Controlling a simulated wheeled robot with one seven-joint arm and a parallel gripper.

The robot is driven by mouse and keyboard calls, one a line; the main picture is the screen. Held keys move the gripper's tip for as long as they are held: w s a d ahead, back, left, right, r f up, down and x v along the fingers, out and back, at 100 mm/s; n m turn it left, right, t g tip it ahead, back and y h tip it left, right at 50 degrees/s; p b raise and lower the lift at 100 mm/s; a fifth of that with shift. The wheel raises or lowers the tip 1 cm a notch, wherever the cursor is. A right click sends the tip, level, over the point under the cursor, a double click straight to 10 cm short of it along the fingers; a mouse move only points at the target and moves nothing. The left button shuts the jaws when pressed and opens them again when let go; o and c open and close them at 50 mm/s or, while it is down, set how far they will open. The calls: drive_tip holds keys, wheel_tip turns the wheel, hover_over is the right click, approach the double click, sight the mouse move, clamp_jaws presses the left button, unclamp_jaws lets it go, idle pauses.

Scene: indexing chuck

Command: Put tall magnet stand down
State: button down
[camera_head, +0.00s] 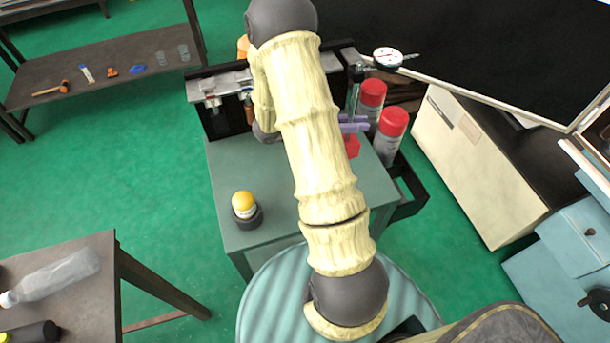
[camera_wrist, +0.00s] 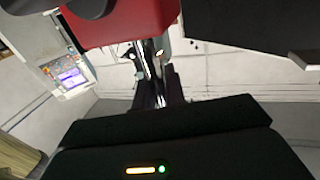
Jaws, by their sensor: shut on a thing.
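The tall magnet stand has a red base (camera_head: 352,146), an upright post (camera_head: 353,92) and a round white dial gauge (camera_head: 388,58) at its top. In the head view it is at the back right of the green cart top (camera_head: 285,180), partly behind my arm. My gripper (camera_head: 354,122) shows only as two pale purple pieces beside the post, shut on the stand. In the wrist view the red base (camera_wrist: 118,20) fills the top, above my dark gripper body. I cannot tell whether the base touches the cart.
Two red-capped spray cans (camera_head: 372,95) (camera_head: 391,135) stand close to the right of the stand. A yellow-topped item in a dark holder (camera_head: 246,208) stands at the cart's front left. A tool rack (camera_head: 225,95) lines the cart's back edge. The cart's left-middle top is clear.

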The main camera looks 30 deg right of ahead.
sight(353, 140)
drive_tip(key=shift+f, duration=2.85)
drive_tip(key=shift+f, duration=2.05)
drive_tip(key=shift+f, duration=0.15)
drive_tip(key=c, duration=1.5)
unclamp_jaws()
drive_tip(key=shift+o, duration=0.2)
drive_tip(key=b+v, duration=0.2)
drive_tip(key=v, duration=1)
